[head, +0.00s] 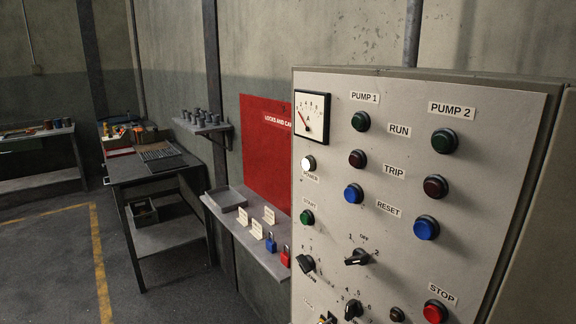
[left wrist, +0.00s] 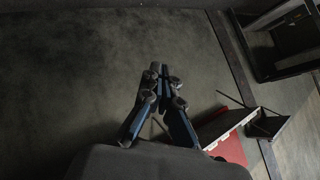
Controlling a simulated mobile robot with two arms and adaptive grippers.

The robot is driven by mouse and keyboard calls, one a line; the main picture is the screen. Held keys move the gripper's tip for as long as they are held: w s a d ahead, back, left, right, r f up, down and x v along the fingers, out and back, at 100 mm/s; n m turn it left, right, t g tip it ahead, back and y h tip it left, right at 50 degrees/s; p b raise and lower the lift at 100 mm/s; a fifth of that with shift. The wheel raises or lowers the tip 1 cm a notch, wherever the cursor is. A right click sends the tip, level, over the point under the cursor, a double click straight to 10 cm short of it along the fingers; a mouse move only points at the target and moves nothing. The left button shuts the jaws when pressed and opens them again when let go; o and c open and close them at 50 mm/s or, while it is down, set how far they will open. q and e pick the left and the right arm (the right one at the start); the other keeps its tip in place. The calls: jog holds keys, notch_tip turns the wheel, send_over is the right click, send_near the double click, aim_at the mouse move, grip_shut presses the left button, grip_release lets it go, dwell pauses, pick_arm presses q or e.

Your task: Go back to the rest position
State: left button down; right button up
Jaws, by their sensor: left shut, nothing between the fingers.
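My left gripper (left wrist: 160,82) shows in the left wrist view with its dark and blue fingers closed together and nothing between them. My left gripper does not show in the head view. My right gripper is in neither view. In the head view a grey control cabinet (head: 400,180) with PUMP 1 and PUMP 2 labels stands close on the right. The white lamp (head: 309,163) on it looks lit.
A shelf (head: 250,245) with a blue padlock (head: 271,242), a red padlock (head: 285,256) and tags is left of the cabinet, below a red board (head: 265,150). A dark workbench (head: 150,165) stands further left. The floor (head: 50,260) at left is clear.

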pick_arm(q)
jog(key=s+f+n+g, duration=0.2)
jog(key=s+f, duration=0.4)
jog(key=s, duration=0.6)
jog(key=s+f+n+g+y+b, duration=0.1)
jog(key=s+f+n+g, duration=0.2)
jog(key=s, duration=1)
jog(key=s+a+f+n+g+y, duration=0.1)
jog(key=s+f+n+g, duration=0.2)
jog(key=s+f, duration=0.6)
jog(key=s+g, duration=0.1)
jog(key=s, duration=0.3)
jog(key=shift+s+f+b, duration=0.2)
jog(key=shift+f+b, duration=0.1)
jog(key=shift+f, duration=0.1)
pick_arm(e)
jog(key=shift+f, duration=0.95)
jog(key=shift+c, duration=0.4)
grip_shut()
pick_arm(q)
jog(key=shift+w+a, duration=0.1)
